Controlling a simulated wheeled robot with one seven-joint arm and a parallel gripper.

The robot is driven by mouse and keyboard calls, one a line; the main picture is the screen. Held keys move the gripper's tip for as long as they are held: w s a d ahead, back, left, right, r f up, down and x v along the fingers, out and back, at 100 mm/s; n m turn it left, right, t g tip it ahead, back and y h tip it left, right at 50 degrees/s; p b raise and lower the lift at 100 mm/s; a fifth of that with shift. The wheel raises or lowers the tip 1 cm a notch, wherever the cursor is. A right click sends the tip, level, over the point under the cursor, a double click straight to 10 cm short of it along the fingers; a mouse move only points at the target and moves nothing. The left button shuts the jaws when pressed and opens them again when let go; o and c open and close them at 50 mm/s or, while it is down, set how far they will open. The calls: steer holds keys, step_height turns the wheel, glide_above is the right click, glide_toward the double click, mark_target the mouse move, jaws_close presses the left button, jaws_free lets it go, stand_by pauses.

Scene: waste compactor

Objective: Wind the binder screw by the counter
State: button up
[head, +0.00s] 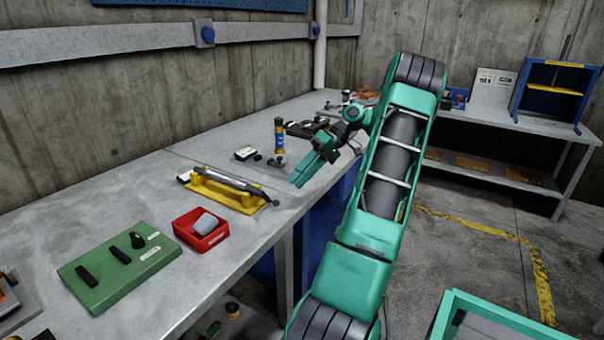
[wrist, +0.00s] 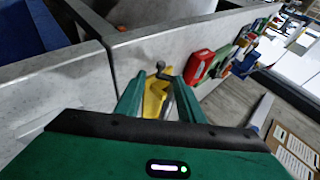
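A yellow binder (head: 222,196) lies on the grey counter (head: 150,185) in the head view. A dark grey screw rod runs along its top, with a dark end piece (head: 274,202) at its right, toward the counter's front edge. My gripper (head: 298,180) is to the right of the binder and apart from it, near that edge. In the wrist view my gripper (wrist: 158,88) is open. The yellow binder (wrist: 153,104) and its dark crank end (wrist: 160,68) show ahead through the gap between the fingers. Nothing is held. The fingers hide part of the binder there.
A red tray (head: 186,236) with a grey piece and a green board (head: 92,284) with black pieces lie to the left. A teal-edged bin (head: 490,312) is at the lower right.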

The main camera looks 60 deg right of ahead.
steer(key=v, duration=0.3)
stand_by(0.4)
steer(key=r+n+h, duration=0.1)
steer(key=r+h, duration=0.1)
steer(key=h, duration=0.2)
glide_above(277, 201)
steer(key=w, duration=0.1)
steer(key=shift+w+d+f, duration=0.1)
steer(key=shift+d+f, duration=0.15)
steer(key=s+a+r+n+h, duration=0.1)
steer(key=s+r+n+h, duration=0.1)
steer(key=s+h, duration=0.35)
steer(key=x, duration=1)
steer(key=shift+w+f, duration=0.1)
steer(key=shift+f, duration=0.25)
